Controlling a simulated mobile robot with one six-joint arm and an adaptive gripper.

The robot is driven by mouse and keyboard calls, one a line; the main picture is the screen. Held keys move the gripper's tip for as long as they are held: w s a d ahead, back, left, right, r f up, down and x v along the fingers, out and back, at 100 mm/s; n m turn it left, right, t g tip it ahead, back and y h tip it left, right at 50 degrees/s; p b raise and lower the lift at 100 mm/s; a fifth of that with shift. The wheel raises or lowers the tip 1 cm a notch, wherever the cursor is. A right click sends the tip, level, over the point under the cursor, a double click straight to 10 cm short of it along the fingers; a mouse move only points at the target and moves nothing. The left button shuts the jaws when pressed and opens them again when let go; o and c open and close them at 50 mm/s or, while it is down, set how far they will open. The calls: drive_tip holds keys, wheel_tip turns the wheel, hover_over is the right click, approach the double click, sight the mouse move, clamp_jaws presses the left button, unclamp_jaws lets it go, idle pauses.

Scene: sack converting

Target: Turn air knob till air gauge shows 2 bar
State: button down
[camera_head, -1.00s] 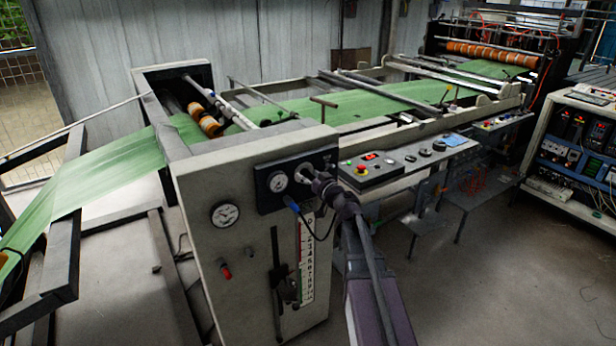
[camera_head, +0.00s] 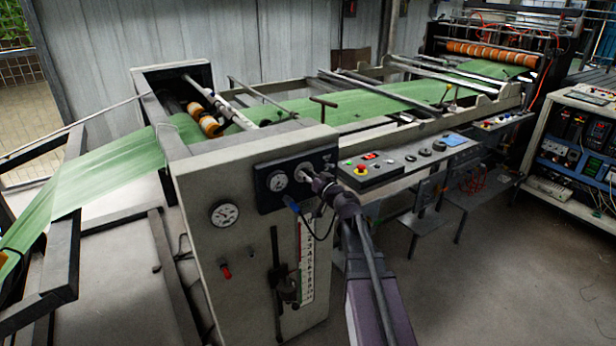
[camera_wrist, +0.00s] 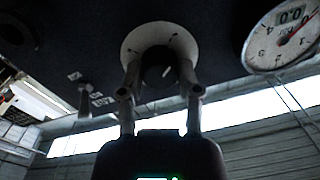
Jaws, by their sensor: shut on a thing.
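The air knob (camera_wrist: 157,72) is a dark round knob in front of a pale round scale plate (camera_wrist: 133,42) in the wrist view. My gripper (camera_wrist: 157,70) is shut on it, one finger on each side. In the head view my gripper (camera_head: 307,172) meets the black panel (camera_head: 265,201) and hides the knob. The air gauge (camera_head: 277,180), a white dial, sits on that panel just left of my gripper. It also shows in the wrist view (camera_wrist: 268,48), cut by the frame edge, with a red needle. I cannot read its value surely.
A second round gauge (camera_head: 224,214) and a red-tipped lever (camera_head: 226,271) are on the pale machine side (camera_head: 245,290). A numbered scale (camera_head: 307,265) stands below the panel. A button box (camera_head: 372,170) is right of my gripper. Open floor (camera_head: 500,270) lies to the right.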

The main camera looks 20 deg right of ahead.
drive_tip(key=m, duration=0.6)
drive_tip(key=shift+w+m, duration=0.1)
drive_tip(key=shift+m, duration=0.3)
drive_tip(key=m, duration=0.6)
drive_tip(key=shift+f+m+b, duration=0.1)
drive_tip(key=shift+m+b, duration=0.2)
drive_tip(key=shift+b, duration=0.1)
drive_tip(key=m, duration=0.6)
drive_tip(key=shift+m+t+h, duration=0.3)
drive_tip(key=shift+h, duration=0.1)
drive_tip(key=m, duration=0.6)
drive_tip(key=shift+c, duration=1.5)
unclamp_jaws()
drive_tip(key=shift+f, duration=0.1)
drive_tip(key=v, duration=0.7)
drive_tip(key=shift+s, duration=0.35)
